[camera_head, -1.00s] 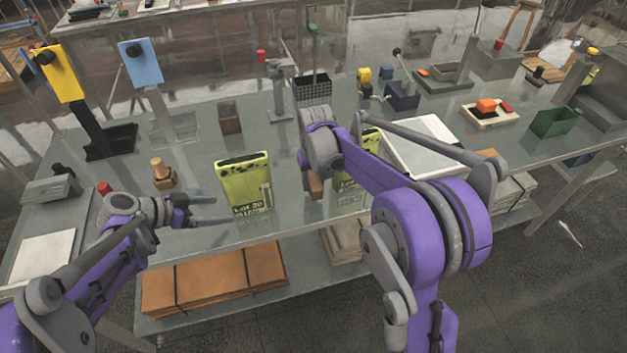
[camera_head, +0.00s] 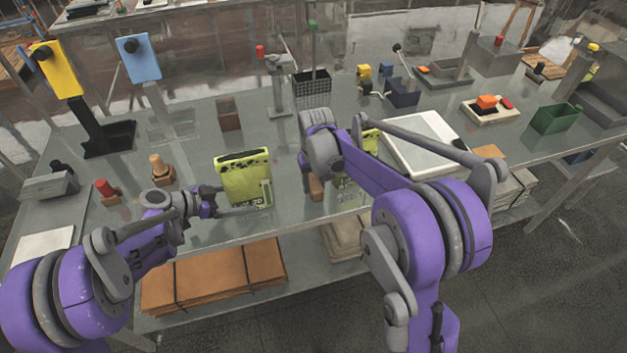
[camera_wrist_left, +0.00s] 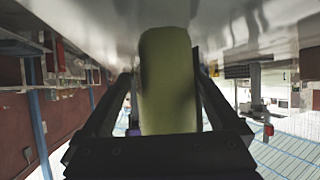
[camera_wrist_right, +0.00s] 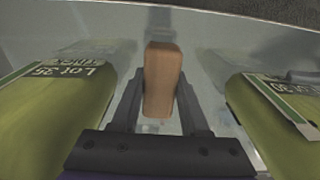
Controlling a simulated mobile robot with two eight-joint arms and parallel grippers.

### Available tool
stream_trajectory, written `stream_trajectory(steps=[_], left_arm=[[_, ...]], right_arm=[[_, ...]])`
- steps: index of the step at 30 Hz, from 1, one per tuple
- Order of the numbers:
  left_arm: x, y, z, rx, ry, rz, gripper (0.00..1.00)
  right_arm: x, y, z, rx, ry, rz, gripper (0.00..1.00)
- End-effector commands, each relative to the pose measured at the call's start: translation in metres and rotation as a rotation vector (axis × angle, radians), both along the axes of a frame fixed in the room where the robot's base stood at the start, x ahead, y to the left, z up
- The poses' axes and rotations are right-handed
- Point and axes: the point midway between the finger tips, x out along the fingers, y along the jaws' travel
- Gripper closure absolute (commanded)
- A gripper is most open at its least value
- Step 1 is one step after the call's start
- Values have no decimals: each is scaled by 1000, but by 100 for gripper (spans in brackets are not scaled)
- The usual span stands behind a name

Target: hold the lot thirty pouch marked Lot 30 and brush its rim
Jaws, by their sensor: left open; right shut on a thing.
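The green Lot 30 pouch (camera_head: 243,172) stands upright on the table with its dark label low on the front and its dark-speckled rim up. My left gripper (camera_head: 226,201) is at its lower left side. In the left wrist view the pouch's narrow edge (camera_wrist_left: 168,80) lies between the open fingers. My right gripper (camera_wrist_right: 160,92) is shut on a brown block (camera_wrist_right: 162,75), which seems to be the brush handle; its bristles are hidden. In the head view the block (camera_head: 316,188) hangs right of the Lot 30 pouch, apart from it.
A second green pouch, Lot 35 (camera_wrist_right: 50,105), stands right of the block, mostly hidden behind my right arm in the head view. A wooden stamp (camera_head: 161,170) and red-topped stamp (camera_head: 105,190) stand left. A white tray (camera_head: 425,142) lies right.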

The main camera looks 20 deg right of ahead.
Motion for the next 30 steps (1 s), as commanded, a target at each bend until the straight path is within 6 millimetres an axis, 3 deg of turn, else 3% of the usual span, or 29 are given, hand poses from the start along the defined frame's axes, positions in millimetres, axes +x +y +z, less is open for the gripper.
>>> stream_trajectory(steps=[7,19,28,29,30], left_arm=[[5,-18,-13,0,2,0,3],[7,-22,-13,1,1,1,4],[7,-22,-13,1,1,1,56],[7,-22,-13,1,1,1,56],[7,-22,-13,1,1,1,18]], right_arm=[[-5,0,-10,0,9,0,100],[-5,0,-11,0,10,0,100],[-5,0,-11,0,10,0,100],[-5,0,-11,0,10,0,100],[-5,0,-11,0,10,0,100]])
